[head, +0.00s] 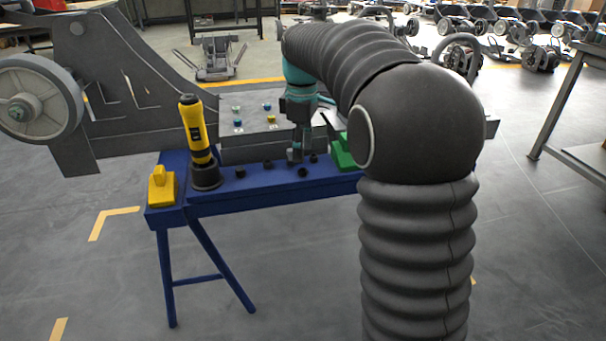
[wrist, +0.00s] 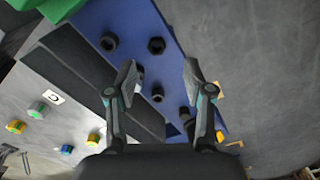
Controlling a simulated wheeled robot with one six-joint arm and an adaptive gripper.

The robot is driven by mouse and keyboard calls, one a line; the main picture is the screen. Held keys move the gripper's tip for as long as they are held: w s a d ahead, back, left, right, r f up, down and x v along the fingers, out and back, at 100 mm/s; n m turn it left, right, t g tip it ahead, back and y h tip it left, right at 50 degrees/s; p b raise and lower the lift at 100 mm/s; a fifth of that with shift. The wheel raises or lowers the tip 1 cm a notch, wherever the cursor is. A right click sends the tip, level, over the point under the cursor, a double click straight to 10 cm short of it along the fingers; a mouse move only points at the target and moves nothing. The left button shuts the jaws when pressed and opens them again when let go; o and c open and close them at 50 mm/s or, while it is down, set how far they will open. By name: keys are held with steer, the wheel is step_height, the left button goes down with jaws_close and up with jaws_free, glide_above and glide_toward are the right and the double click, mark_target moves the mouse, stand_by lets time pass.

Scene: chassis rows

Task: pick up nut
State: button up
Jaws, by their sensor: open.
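Several black nuts lie on the blue bench (head: 225,198). In the head view, one nut (head: 240,172) is at the left, another nut (head: 268,164) is right of it, and a third nut (head: 302,172) is near the front edge by my gripper (head: 297,155). In the wrist view, my gripper (wrist: 160,78) is open and empty over the bench. One nut (wrist: 158,94) shows between its fingers. Two nuts (wrist: 109,42) (wrist: 156,45) lie beyond the fingertips. Another nut is partly hidden behind the left finger. I cannot tell the fingertips' height above the bench.
A yellow power tool (head: 197,130) stands in a black holder at the bench's left, beside a yellow object (head: 162,187). A green block (head: 343,153) is right of my gripper. A grey chassis plate (head: 262,125) with coloured fasteners (wrist: 37,108) lies behind the nuts.

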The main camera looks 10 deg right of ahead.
mark_target(304, 175)
steer(key=shift+w+d+f+b, duration=0.1)
steer(key=shift+f+b, duration=0.05)
steer(key=shift+f, duration=1.25)
steer(key=shift+d+f+b, duration=0.1)
steer(key=shift+f+b, duration=0.05)
steer(key=shift+f, duration=1.25)
jaws_close()
